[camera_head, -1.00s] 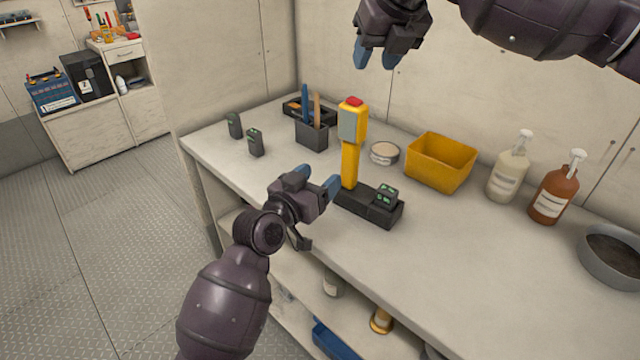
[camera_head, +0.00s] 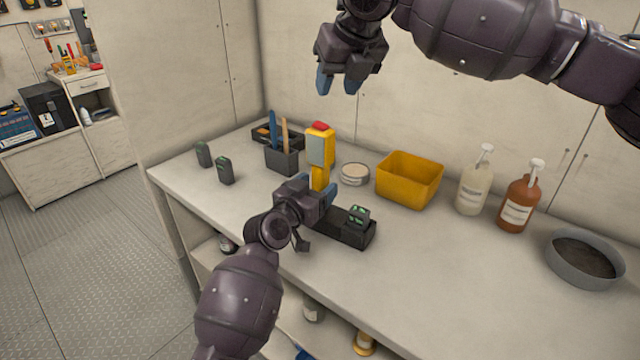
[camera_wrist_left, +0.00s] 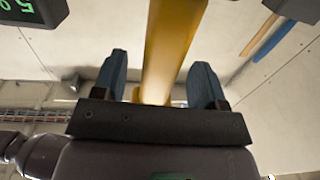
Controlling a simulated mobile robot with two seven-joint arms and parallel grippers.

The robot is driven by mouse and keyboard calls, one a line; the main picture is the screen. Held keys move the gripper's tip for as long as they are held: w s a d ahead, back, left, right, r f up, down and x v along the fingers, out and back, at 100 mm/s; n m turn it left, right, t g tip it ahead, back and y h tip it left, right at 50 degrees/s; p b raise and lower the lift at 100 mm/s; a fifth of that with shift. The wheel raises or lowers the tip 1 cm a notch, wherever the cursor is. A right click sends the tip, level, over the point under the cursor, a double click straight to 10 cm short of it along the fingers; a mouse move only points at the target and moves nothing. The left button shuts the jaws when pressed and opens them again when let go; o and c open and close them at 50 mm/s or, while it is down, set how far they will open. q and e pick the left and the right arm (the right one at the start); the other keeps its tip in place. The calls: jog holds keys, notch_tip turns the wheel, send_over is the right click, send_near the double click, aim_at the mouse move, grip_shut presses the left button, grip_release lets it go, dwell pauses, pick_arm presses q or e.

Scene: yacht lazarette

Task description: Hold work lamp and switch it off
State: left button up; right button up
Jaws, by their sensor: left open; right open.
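The yellow work lamp (camera_head: 320,150) with a grey face and a red button (camera_head: 320,126) on top stands upright on the bench, beside or in a black base (camera_head: 345,232). My left gripper (camera_head: 318,192) is open at the lamp's handle. In the left wrist view the yellow handle (camera_wrist_left: 168,55) passes between the two blue fingers of the left gripper (camera_wrist_left: 165,85), with gaps on both sides. The handle's lower part is hidden by the left gripper in the head view. My right gripper (camera_head: 338,84) is open and empty, above the lamp, fingers pointing down.
Behind the lamp are a dark pen holder (camera_head: 283,160), a round tin (camera_head: 354,173) and a yellow bin (camera_head: 409,178). Two pump bottles (camera_head: 474,186) and a grey bowl (camera_head: 585,260) stand to the right. Small dark devices (camera_head: 225,171) stand at left. The front right bench is clear.

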pick_arm(q)
jog(key=shift+x, duration=0.9)
jog(key=shift+c, duration=0.5)
